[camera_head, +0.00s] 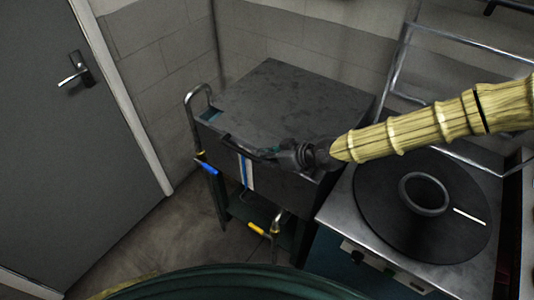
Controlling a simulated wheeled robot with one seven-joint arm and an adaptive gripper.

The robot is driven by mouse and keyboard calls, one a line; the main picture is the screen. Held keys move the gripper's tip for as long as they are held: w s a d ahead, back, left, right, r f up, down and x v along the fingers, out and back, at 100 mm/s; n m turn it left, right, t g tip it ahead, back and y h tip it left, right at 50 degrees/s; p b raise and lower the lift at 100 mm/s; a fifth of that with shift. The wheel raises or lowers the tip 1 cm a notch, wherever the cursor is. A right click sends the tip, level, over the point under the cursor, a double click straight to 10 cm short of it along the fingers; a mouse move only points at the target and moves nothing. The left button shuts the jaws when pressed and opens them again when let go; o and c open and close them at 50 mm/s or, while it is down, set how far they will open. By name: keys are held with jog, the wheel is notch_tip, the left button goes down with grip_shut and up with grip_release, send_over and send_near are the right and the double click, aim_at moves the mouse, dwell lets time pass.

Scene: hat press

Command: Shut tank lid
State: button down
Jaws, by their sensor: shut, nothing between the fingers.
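The tank (222,150) is a grey metal box on a stand at the centre, with a blue-and-white stripe on its front. Its lid (290,95) is a flat, dark grey plate that looks level over the top; I cannot tell whether a gap remains under it. A dark bar-like handle (247,149) runs along the lid's front edge. My gripper (283,156) is shut at the lid's front edge, by the right end of the handle. It holds nothing. Whether it touches the handle or lid cannot be told. My sleeved arm reaches in from the right.
A bent metal pipe (188,96) rises at the tank's left corner. Blue (206,167) and yellow (257,229) valve levers stick out below. A round black plate with a ring (378,205) lies on the metal table at right. A grey door (60,130) is at left.

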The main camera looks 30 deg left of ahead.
jog(key=shift+s+f, duration=0.25)
jog(key=shift+f, duration=0.1)
jog(key=shift+r, duration=0.1)
jog(key=d+r, duration=0.9)
jog(key=r, duration=0.1)
jog(key=shift+b, duration=0.4)
jog(key=shift+s+d, duration=0.1)
jog(key=shift+d, duration=0.05)
